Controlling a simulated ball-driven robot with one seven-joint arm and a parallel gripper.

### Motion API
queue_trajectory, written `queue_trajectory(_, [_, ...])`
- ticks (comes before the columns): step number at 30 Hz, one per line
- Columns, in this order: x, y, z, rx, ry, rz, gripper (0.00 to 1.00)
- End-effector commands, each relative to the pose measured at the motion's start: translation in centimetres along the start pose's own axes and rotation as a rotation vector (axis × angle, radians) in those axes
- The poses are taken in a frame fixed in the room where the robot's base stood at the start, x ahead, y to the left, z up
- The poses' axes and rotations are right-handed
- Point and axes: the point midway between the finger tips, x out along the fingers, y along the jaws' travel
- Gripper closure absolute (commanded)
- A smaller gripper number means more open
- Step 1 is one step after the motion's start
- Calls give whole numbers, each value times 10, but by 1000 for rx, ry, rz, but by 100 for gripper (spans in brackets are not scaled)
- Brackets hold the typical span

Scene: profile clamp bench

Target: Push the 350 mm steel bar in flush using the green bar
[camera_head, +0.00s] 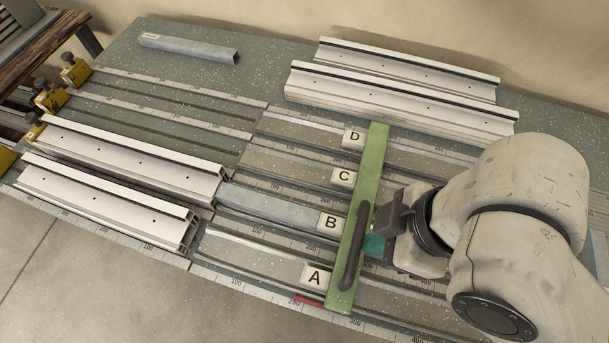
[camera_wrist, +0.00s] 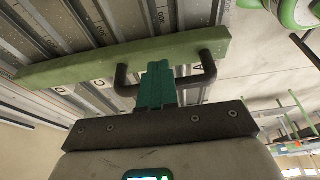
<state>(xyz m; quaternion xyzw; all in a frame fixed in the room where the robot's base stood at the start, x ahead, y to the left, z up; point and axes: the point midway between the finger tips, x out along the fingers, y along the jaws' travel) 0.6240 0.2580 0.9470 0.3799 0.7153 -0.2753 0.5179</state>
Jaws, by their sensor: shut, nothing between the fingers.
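The green bar (camera_head: 370,185) lies across the four rows, with white blocks lettered A to D along its left edge. A dark handle (camera_head: 354,245) stands on its near part. In row B, a grey steel bar (camera_head: 270,206) runs from the end of a white profile (camera_head: 135,158) toward block B (camera_head: 330,222). I cannot tell how far it sits inside the profile or whether it touches the block. My gripper (camera_head: 374,243) is shut at the handle. In the wrist view, its teal fingers (camera_wrist: 160,84) are between the handle's two legs, below the green bar (camera_wrist: 120,57) in the picture.
Another white profile (camera_head: 105,200) lies in row A. Two more profiles (camera_head: 400,95) lie at the back right. A loose grey bar (camera_head: 187,48) lies at the back left. Yellow clamps (camera_head: 75,72) line the left edge. Rows C and D are clear left of the green bar.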

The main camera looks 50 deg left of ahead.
Motion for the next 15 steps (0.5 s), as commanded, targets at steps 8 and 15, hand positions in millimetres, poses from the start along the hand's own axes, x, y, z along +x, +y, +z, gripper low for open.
queue_trajectory(8, [6, 0, -20, -4, 4, -1, 100])
queue_trajectory(15, [10, 0, -35, -3, 4, -1, 100])
